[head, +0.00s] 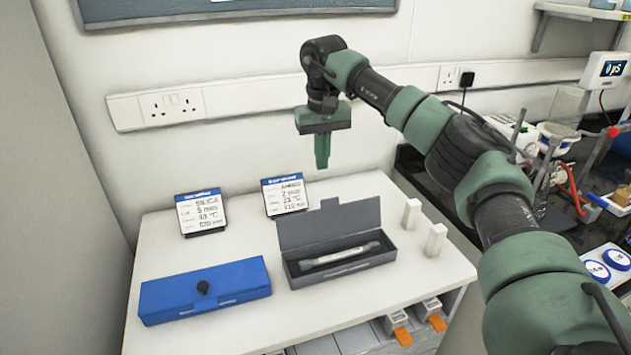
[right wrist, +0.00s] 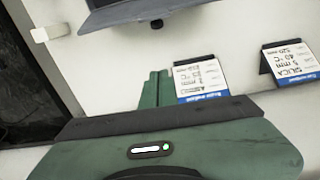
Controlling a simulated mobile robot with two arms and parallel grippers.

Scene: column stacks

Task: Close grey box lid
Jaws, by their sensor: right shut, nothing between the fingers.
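The grey box (head: 345,271) stands on the white bench with its lid (head: 322,227) raised at the back, leaning slightly. A tab sticks up from the lid's top edge. A pale column with dark ends (head: 340,256) lies inside the box. My right gripper (head: 322,163) is shut and empty, pointing down in the air above and behind the lid, apart from it. Its green fingers (right wrist: 153,90) also show in the right wrist view, where part of the lid (right wrist: 140,15) appears at the top edge. My left gripper is not in view.
A shut blue box (head: 205,288) with a black knob lies left of the grey box. Two label cards (head: 201,211) (head: 286,194) stand behind. Two white blocks (head: 411,214) (head: 435,240) stand to the right. The wall with sockets is close behind.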

